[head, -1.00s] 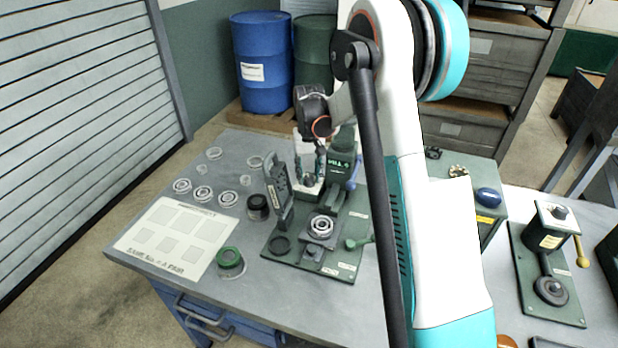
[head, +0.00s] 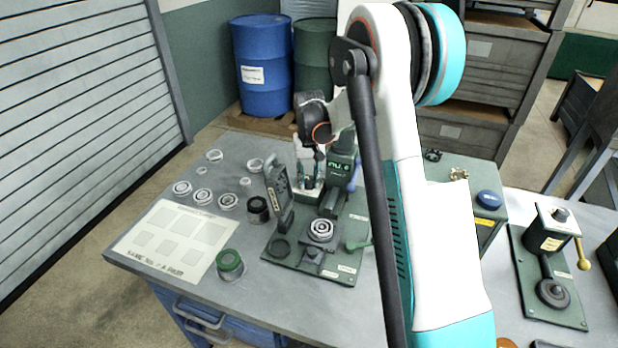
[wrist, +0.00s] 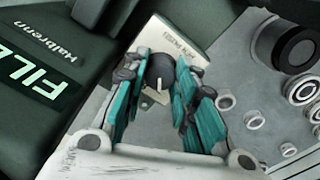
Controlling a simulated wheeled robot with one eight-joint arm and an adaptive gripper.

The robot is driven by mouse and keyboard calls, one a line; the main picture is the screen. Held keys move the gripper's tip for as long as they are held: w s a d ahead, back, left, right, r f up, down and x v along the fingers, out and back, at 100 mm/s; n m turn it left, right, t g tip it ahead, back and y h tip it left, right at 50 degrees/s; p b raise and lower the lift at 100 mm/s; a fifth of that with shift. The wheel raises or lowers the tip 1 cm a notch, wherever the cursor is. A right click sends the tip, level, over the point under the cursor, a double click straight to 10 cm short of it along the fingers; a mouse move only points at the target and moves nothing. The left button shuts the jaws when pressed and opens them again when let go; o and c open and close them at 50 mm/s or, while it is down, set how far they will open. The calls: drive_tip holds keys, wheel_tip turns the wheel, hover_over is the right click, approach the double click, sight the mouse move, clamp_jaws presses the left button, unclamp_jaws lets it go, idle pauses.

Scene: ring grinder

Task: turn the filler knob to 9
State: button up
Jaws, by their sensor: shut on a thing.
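The filler knob (wrist: 158,88) is a small dark round knob with a pale pointer mark, on a light labelled plate (wrist: 180,45) in the wrist view. My gripper (wrist: 165,88) has teal finger pads on both sides of the knob and is shut on it. The fingers hide part of the knob and any numbers around it. The display text is too small to read surely there; the wrist view shows large letters "FILL" cut off.
A green baseplate (head: 343,271) carries a ring on its stand (head: 321,230) and an upright dark panel (head: 278,190). Several metal rings (head: 203,197), a black cup (head: 257,209) and a green-topped pot (head: 229,263) stand to the left. A marked sheet (head: 150,243) lies at front left.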

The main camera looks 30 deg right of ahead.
sight(309, 180)
drive_tip(key=m, duration=0.6)
idle(0.3)
drive_tip(key=shift+m, duration=0.3)
drive_tip(key=o, duration=0.8)
wheel_tip(309, 180, up, 12)
idle(0.3)
